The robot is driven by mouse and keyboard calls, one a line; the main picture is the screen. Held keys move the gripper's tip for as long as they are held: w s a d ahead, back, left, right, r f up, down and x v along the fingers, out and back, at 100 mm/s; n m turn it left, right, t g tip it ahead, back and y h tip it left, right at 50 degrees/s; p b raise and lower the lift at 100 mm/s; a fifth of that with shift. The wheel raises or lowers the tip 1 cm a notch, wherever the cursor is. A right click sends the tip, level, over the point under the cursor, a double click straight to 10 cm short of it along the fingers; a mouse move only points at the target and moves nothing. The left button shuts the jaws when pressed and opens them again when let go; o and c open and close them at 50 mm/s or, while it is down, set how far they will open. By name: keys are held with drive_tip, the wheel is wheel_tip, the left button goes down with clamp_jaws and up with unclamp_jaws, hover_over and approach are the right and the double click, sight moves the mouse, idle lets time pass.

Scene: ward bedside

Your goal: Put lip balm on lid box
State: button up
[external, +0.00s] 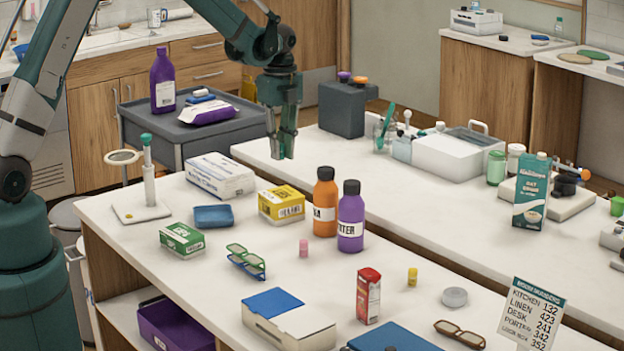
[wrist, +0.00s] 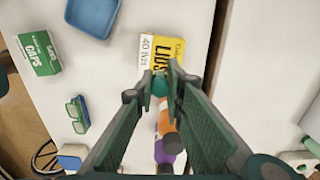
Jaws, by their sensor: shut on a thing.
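The lid box (external: 281,205) is a yellow and white carton on the near counter, left of the orange bottle. In the wrist view the lid box (wrist: 163,50), marked LIDS, lies just beyond my fingertips. My gripper (external: 284,150) hangs pointing down in the air above and behind the lid box, apart from it. In the wrist view my gripper (wrist: 159,88) is shut on a small teal round thing, seemingly the lip balm (wrist: 160,84). Its lower part is hidden from this view, and in the external view I cannot tell it from the fingers.
An orange bottle (external: 325,202) and a purple bottle (external: 351,216) stand right of the lid box. A white and blue carton (external: 220,175) lies behind left. A blue tray (external: 213,216) and a green caps box (external: 182,240) sit left. Small pink (external: 303,248) and yellow (external: 412,277) cylinders stand in front.

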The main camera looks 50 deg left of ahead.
hover_over(281, 194)
drive_tip(key=shift+f, duration=2.9)
drive_tip(key=shift+f, duration=1.85)
drive_tip(key=shift+f, duration=0.2)
drive_tip(key=o, duration=0.7)
drive_tip(key=shift+r, duration=0.25)
drive_tip(key=shift+w+r, duration=0.1)
drive_tip(key=shift+r, duration=5.9)
